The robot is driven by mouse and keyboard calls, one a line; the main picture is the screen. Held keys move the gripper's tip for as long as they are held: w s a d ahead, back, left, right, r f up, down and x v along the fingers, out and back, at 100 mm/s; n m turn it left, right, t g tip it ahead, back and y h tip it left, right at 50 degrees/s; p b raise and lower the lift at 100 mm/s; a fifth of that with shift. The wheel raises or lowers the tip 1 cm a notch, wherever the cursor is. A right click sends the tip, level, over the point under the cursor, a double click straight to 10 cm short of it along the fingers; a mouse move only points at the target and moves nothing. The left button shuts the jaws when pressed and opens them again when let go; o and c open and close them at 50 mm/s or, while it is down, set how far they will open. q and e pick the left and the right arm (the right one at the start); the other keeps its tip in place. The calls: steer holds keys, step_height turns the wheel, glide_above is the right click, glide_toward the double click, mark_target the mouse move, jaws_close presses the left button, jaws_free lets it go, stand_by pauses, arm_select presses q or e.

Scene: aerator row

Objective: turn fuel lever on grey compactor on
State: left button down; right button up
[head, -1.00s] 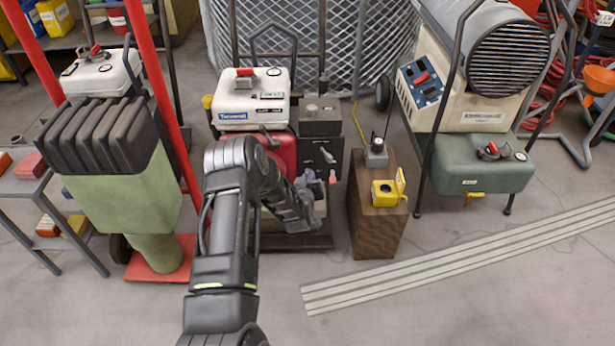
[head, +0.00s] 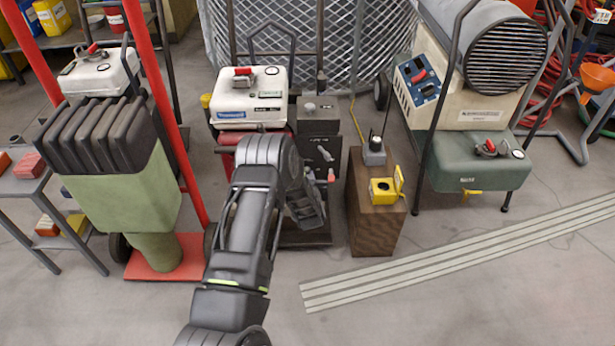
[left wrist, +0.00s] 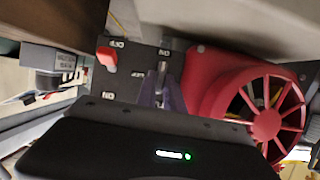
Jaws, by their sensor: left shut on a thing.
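The machine in the middle has a white tank (head: 252,97) and a black control panel (head: 325,153) at its right side. I cannot tell from its colours whether this is the grey compactor. In the left wrist view the panel (left wrist: 130,80) bears ON and OFF marks and a red switch (left wrist: 107,57) at its left. My left gripper (left wrist: 162,88) is at the panel, right of that switch. Its fingers are close together on a small part, likely the fuel lever, which they mostly hide. In the head view the left gripper (head: 312,215) is low beside the panel. My right gripper is out of view.
A red fan housing (left wrist: 255,100) is close right of the fingers. A wooden box (head: 375,215) with a yellow case stands right of the machine. A green rammer (head: 120,190) stands left, a heater (head: 475,85) right.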

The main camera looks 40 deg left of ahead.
arm_select(q)
steer(key=c, duration=1.5)
jaws_free()
steer(key=shift+o, duration=0.2)
steer(key=p+v, duration=0.3)
steer(key=v, duration=0.4)
steer(key=shift+s+d+r, duration=0.15)
steer(key=shift+s+d, duration=0.05)
steer(key=shift+s, duration=0.15)
